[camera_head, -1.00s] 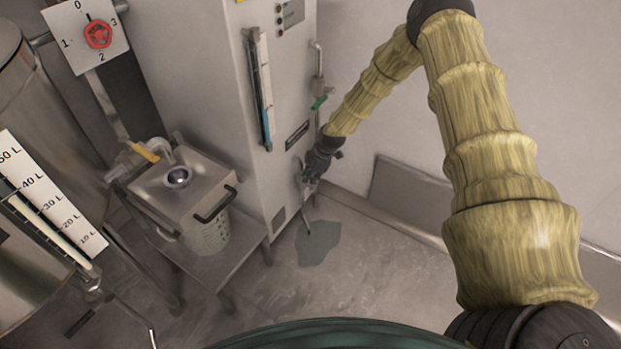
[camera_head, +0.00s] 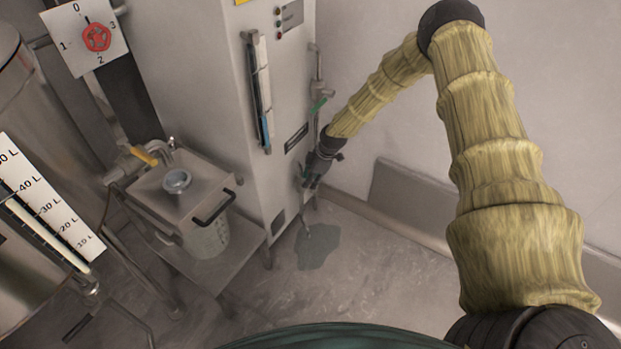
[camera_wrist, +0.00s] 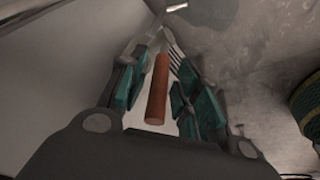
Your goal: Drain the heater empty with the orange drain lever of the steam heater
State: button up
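The steam heater is the pale cabinet (camera_head: 205,75) at the middle back, with a sight tube (camera_head: 259,85) on its front showing blue only near the bottom. My gripper (camera_head: 309,183) is low at the cabinet's right front edge. In the wrist view the orange-brown drain lever (camera_wrist: 158,92) lies lengthwise between the two teal-padded fingers of my gripper (camera_wrist: 160,58). Gaps show on both sides of the lever, so the fingers look open around it. In the head view my gripper hides the lever. A dark wet patch (camera_head: 318,246) lies on the floor below.
A lidded metal container (camera_head: 185,190) stands on a low metal stand at the left. A tank with a litre scale (camera_head: 45,200) is at far left. The right wall is close to my arm.

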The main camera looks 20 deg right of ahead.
jog(key=shift+r, duration=0.15)
jog(key=v, duration=0.7)
jog(key=shift+d+r, duration=0.15)
jog(key=shift+r, duration=0.15)
jog(key=shift+s, duration=0.1)
jog(key=shift+c, duration=0.3)
